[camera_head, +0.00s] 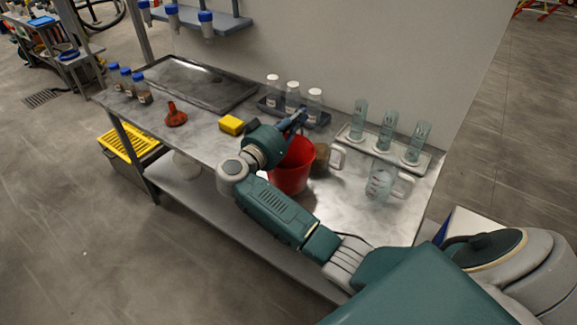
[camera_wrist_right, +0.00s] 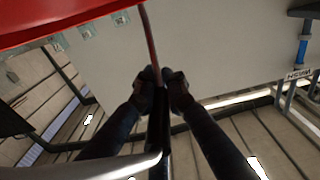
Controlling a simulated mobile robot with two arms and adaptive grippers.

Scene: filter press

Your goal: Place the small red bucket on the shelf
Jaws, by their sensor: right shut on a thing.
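The red bucket (camera_head: 291,172) is upright at the front edge of the metal table in the head view. Whether its base touches the table is hard to tell. Its red side fills the top left of the right wrist view (camera_wrist_right: 50,18). My right gripper (camera_head: 298,118) is above the bucket's rim; in the wrist view its fingertips (camera_wrist_right: 160,78) are closed on a thin reddish strip, the bucket's handle (camera_wrist_right: 149,35). A wall shelf (camera_head: 232,25) shows at the top, and a lower shelf (camera_head: 215,205) under the table. My left gripper is out of view.
On the table (camera_head: 195,138) stand a dark tray (camera_head: 195,82), a red funnel (camera_head: 176,115), a yellow block (camera_head: 231,125), white-topped bottles (camera_head: 293,95), glass cylinders (camera_head: 386,130), a brown mug (camera_head: 321,158) close beside the bucket and a glass jug (camera_head: 381,182). Blue-capped tubes (camera_head: 206,25) hang at the wall shelf.

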